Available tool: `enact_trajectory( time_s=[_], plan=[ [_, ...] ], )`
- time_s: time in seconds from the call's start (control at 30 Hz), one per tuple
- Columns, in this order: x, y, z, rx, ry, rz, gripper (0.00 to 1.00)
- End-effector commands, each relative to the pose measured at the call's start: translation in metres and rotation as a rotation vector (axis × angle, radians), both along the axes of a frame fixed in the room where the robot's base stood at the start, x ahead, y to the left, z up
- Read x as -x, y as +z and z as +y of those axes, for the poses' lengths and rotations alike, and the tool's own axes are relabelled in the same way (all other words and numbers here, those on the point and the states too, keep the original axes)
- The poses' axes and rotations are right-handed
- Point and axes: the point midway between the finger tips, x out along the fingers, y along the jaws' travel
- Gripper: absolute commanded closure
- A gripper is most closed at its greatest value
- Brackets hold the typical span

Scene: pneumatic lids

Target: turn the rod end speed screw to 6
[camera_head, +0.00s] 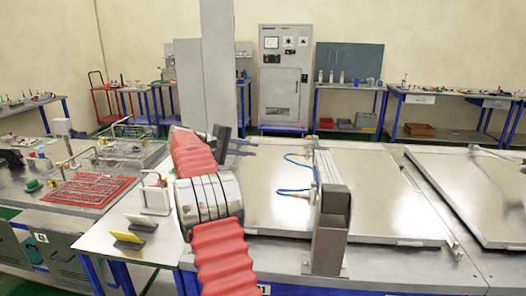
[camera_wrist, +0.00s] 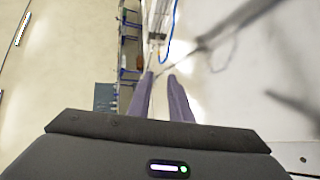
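A pneumatic cylinder (camera_head: 318,170) with blue air hoses (camera_head: 293,191) stands by a grey upright bracket (camera_head: 331,230) on a metal lid. The speed screw and its scale are too small to tell. My gripper (camera_head: 252,147) shows partly behind my red-sleeved arm, left of the cylinder and above the lid. In the wrist view, its two purple fingers (camera_wrist: 160,76) are apart with nothing held between them. A metal fitting (camera_wrist: 156,38) and a blue hose (camera_wrist: 172,32) show beyond the fingertips, apart from them as far as I can tell.
A second metal lid (camera_head: 470,190) lies to the right. A red tray (camera_head: 88,190) with parts and a white wire rack (camera_head: 155,197) are on the left benches. A grey control cabinet (camera_head: 284,80) stands at the back. The lid around the cylinder is mostly bare.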

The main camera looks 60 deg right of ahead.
Motion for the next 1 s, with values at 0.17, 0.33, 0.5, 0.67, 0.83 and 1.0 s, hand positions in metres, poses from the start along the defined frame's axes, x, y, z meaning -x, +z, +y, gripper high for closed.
enact_trajectory(
  time_s=[0.17,0.33,0.5,0.67,0.83,1.0],
  plan=[
    [-0.006,0.013,0.051,-0.085,0.067,-0.069,0.82],
    [-0.006,0.02,0.1,-0.168,0.127,-0.132,0.82],
    [-0.002,0.024,0.151,-0.252,0.186,-0.193,0.82],
    [0.007,0.024,0.2,-0.332,0.237,-0.251,0.82],
    [0.021,0.023,0.252,-0.418,0.289,-0.311,0.82],
    [0.04,0.017,0.304,-0.505,0.338,-0.369,0.82]
  ],
)
